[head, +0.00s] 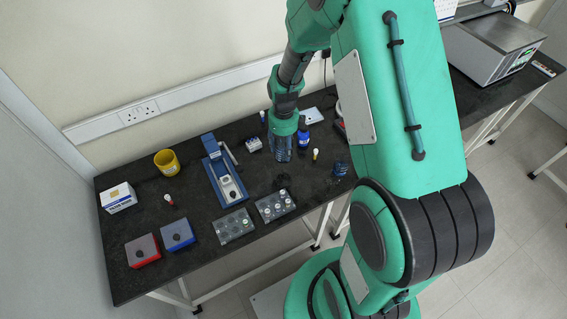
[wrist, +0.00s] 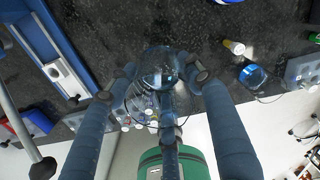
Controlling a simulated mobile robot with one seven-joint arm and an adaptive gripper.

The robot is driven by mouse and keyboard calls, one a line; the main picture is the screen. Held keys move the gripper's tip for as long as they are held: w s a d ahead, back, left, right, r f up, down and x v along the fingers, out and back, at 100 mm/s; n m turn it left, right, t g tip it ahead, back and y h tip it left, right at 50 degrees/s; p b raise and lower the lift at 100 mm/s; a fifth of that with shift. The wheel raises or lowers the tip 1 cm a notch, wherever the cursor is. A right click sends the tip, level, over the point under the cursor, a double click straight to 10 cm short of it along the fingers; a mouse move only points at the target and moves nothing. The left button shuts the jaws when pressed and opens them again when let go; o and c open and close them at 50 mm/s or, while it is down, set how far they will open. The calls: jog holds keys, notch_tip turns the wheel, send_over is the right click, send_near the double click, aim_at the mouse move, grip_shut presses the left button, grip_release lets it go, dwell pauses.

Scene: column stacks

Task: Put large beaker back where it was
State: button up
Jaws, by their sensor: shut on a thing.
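My gripper (head: 281,150) hangs over the black bench, right of the blue instrument. In the wrist view its fingers (wrist: 160,88) are shut around a clear glass beaker (wrist: 158,63), which I take to be the large beaker. The fingers cover part of its sides. In the head view the beaker is mostly hidden by the fingers, and I cannot tell whether it touches the bench. A smaller blue vessel (head: 340,168) stands on the bench to the right; it also shows in the wrist view (wrist: 253,76).
The blue instrument (head: 222,172) stands left of my gripper. Sample trays (head: 275,205) with several vials lie near the front edge. Bare bench (head: 310,185) shows toward the front right.

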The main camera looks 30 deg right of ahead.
aim_at(283, 141)
jog(key=shift+f+b, duration=0.3)
jog(key=shift+f, duration=1.95)
jog(key=shift+f, duration=0.1)
jog(key=shift+f+b, duration=0.3)
jog(key=shift+f, duration=1.5)
jog(key=shift+f, duration=0.1)
jog(key=o, duration=1.3)
jog(key=shift+o, duration=0.2)
notch_tip(283, 141, up, 12)
jog(key=shift+r+p, duration=0.15)
jog(key=shift+p, duration=0.75)
